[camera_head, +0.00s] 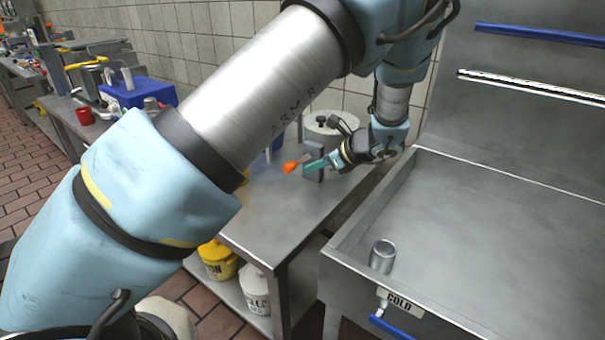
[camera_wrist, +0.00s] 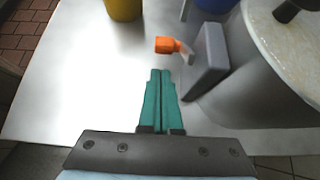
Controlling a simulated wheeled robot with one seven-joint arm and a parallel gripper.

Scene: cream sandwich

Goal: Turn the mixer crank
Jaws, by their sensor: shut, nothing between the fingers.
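The mixer is a round grey metal drum (camera_head: 340,133) on the steel table. In the wrist view, the mixer (camera_wrist: 262,88) fills the right side, with a cream-coloured top. A flat grey block (camera_wrist: 208,60) stands out from its side, and the crank's orange knob (camera_wrist: 166,45) sits to the left of it on a short arm. The orange knob (camera_head: 290,167) also shows in the head view, left of my fingertips. My gripper (camera_wrist: 160,74) has its teal fingers together and empty, pointing at the knob with a small gap in the picture. In the head view, my gripper (camera_head: 310,167) is partly hidden by the block.
The steel table (camera_wrist: 85,75) is clear left of my gripper. A yellow container (camera_wrist: 123,7) and a blue one (camera_wrist: 215,4) stand beyond the knob.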

